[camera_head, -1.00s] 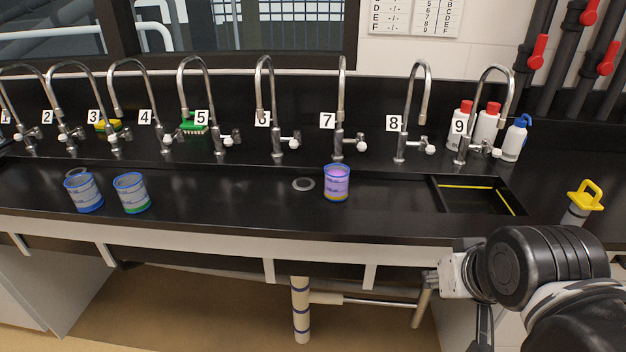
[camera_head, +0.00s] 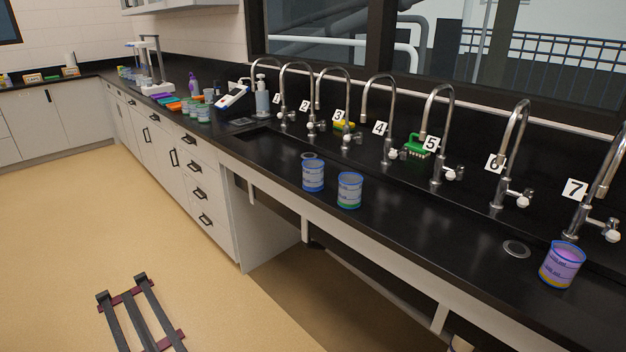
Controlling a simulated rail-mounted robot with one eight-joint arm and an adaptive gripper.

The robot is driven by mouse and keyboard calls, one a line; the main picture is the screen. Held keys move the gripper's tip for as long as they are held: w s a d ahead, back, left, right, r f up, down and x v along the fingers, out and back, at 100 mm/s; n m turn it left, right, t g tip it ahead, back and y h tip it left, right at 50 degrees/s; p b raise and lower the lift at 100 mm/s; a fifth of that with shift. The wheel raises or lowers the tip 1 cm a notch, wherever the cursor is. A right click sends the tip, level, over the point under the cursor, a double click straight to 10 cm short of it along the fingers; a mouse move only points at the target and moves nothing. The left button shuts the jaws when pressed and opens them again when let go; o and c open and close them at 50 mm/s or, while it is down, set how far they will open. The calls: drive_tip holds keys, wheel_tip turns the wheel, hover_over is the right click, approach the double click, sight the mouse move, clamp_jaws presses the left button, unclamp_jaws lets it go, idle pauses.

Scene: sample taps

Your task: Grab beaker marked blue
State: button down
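Three beakers with blue rims stand upright on the black counter. The leftmost beaker (camera_head: 313,176) has a blue band at its base and fits the blue marking. Just right of it stands a beaker with a green band at its base (camera_head: 350,191). A beaker with purple contents (camera_head: 562,265) stands far right, below tap 7; its base band looks yellowish. My gripper and arm do not show in the current view.
A row of numbered taps (camera_head: 436,140) runs along the back of the black counter (camera_head: 430,230). Round drains lie near the beakers. Small lab items and a dispenser bottle (camera_head: 262,98) stand further left. The floor (camera_head: 60,210) at left is open, with rails (camera_head: 142,318) at the bottom.

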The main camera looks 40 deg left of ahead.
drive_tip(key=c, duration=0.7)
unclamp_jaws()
